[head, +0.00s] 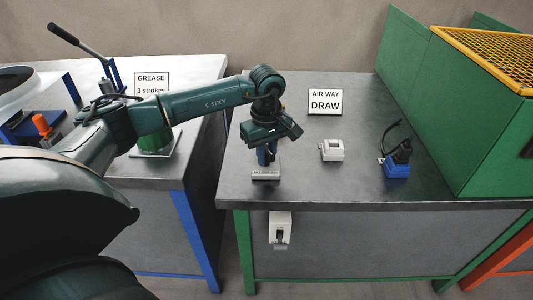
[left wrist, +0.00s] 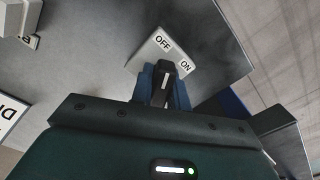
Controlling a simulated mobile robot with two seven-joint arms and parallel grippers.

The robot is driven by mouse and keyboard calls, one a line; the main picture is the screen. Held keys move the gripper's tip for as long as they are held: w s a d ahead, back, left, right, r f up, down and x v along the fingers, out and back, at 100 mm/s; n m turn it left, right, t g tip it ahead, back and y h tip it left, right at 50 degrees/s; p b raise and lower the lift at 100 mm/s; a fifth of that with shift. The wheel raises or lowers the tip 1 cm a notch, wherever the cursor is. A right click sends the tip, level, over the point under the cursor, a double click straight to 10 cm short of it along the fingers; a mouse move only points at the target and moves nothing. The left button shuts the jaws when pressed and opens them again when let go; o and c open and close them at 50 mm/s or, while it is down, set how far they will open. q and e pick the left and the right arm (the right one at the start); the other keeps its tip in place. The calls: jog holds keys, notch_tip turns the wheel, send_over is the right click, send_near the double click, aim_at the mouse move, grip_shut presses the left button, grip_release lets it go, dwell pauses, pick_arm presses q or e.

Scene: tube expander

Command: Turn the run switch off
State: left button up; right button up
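The run switch is a pale grey box (head: 265,174) near the front edge of the grey-topped bench in the head view. The left wrist view shows its sloping face (left wrist: 150,52) with the labels OFF and ON. A dark lever (left wrist: 163,78) with a pale stripe stands between the blue fingers of my left gripper (left wrist: 162,90). The fingers are close on both sides of it, with no clear gap. In the head view my left gripper (head: 266,158) points down just over the box and hides the lever. My right gripper is not in view.
To the right are a small white box (head: 332,150) and a blue unit (head: 396,168) with a black cable. An AIR WAY DRAW sign (head: 325,102) stands behind. A switch box (head: 280,228) hangs on the bench front. A green machine (head: 455,100) fills the right.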

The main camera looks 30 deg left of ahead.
pick_arm(q)
jog(key=o, duration=0.4)
jog(key=shift+o, duration=0.2)
jog(key=shift+r, duration=0.1)
notch_tip(320, 180, up, 13)
dwell(0.7)
